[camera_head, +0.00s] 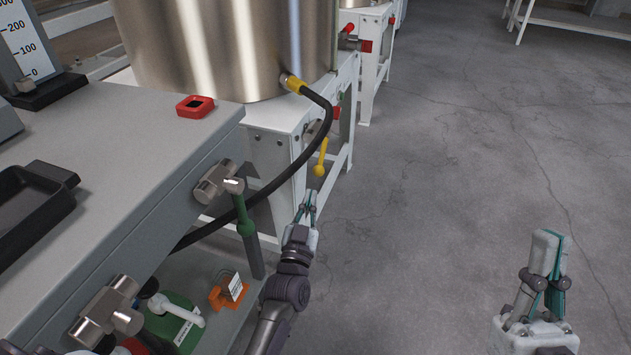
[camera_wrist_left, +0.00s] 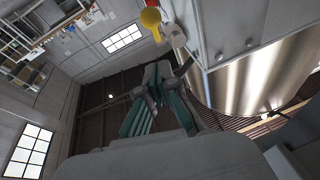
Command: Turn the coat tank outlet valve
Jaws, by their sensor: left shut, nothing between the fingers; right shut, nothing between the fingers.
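A valve lever with a yellow ball end (camera_head: 320,164) hangs down at the side of the white stand under the large steel tank (camera_head: 225,45). I cannot tell from the frames which tank is the coat tank. My left gripper (camera_head: 310,196) is shut and empty, just below the yellow lever and apart from it. In the left wrist view the yellow ball (camera_wrist_left: 151,18) shows at the top, beyond the shut fingertips (camera_wrist_left: 160,68). My right gripper (camera_head: 549,242) is shut and empty over the bare floor at the right.
A black hose (camera_head: 300,160) with a yellow end runs from the tank down past the grey bench (camera_head: 130,165). A green-handled valve (camera_head: 245,222) sticks out from the bench beside my left arm. More white stands (camera_head: 372,75) are behind.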

